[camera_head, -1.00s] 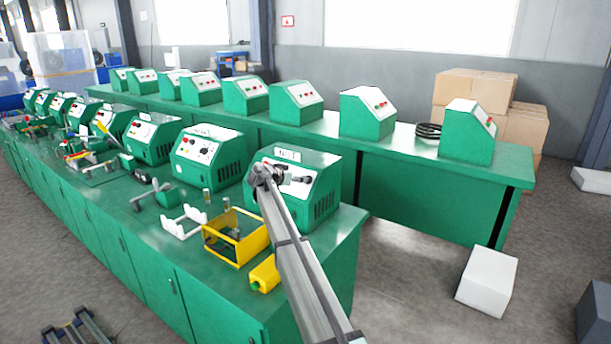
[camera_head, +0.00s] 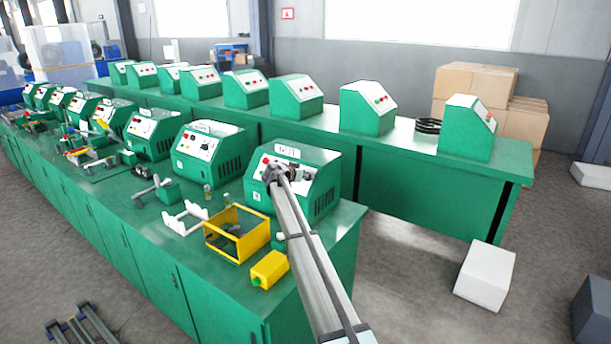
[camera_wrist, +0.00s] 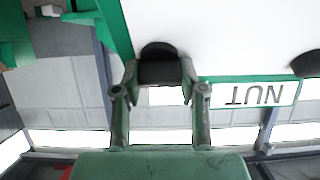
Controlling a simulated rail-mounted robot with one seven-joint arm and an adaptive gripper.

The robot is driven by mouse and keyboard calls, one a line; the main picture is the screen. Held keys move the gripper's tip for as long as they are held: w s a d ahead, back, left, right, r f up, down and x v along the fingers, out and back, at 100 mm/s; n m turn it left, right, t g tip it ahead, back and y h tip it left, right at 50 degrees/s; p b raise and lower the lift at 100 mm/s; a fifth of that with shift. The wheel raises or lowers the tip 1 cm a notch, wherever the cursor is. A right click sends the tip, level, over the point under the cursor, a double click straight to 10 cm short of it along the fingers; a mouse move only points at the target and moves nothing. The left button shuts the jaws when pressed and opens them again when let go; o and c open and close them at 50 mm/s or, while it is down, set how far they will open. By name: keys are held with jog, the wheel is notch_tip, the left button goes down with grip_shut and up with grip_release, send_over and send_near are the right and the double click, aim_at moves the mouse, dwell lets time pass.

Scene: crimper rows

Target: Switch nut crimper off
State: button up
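The nut crimper (camera_head: 325,185) is the green box at the near right end of the front bench. Its sloped white panel also shows in the wrist view (camera_wrist: 235,35), with an upside-down label reading NUT (camera_wrist: 252,95). My gripper (camera_head: 276,174) is at the front of this panel and covers part of it. In the wrist view, my gripper's fingers (camera_wrist: 159,78) stand apart on either side of a dark knob (camera_wrist: 158,52) on the panel. The knob fills the gap between the fingertips; whether they press on it is unclear. A red button (camera_head: 265,160) shows beside my gripper.
A yellow open frame (camera_head: 237,210), a yellow block (camera_head: 270,268) and a white holder (camera_head: 184,218) lie on the bench before the crimper. Another green machine (camera_head: 208,153) stands close to its left. A second row of machines stands on the rear bench (camera_head: 430,165).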

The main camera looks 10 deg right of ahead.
jog(key=shift+c, duration=0.6)
jog(key=shift+n+b, duration=0.4)
jog(key=shift+b, duration=0.05)
jog(key=n+t+y+b, duration=0.1)
jog(key=n+b, duration=0.1)
jog(key=n, duration=0.1)
jog(key=shift+f, duration=0.1)
jog(key=n+y, duration=0.1)
jog(key=n, duration=0.1)
jog(key=n+y, duration=0.1)
jog(key=n, duration=0.2)
jog(key=shift+r, duration=0.2)
jog(key=n+y+p, duration=0.1)
jog(key=n, duration=0.2)
jog(key=n+y+p, duration=0.1)
jog(key=n, duration=0.2)
jog(key=shift+w+r, duration=0.1)
jog(key=shift+a+n+g+y+p, duration=0.1)
jog(key=shift+n+g+y+p, duration=0.3)
jog(key=shift+n, duration=0.85)
jog(key=shift+n+g+y+p, duration=0.1)
jog(key=shift+n+y+p, duration=0.35)
jog(key=shift+n, duration=0.8)
jog(key=shift+f, duration=0.2)
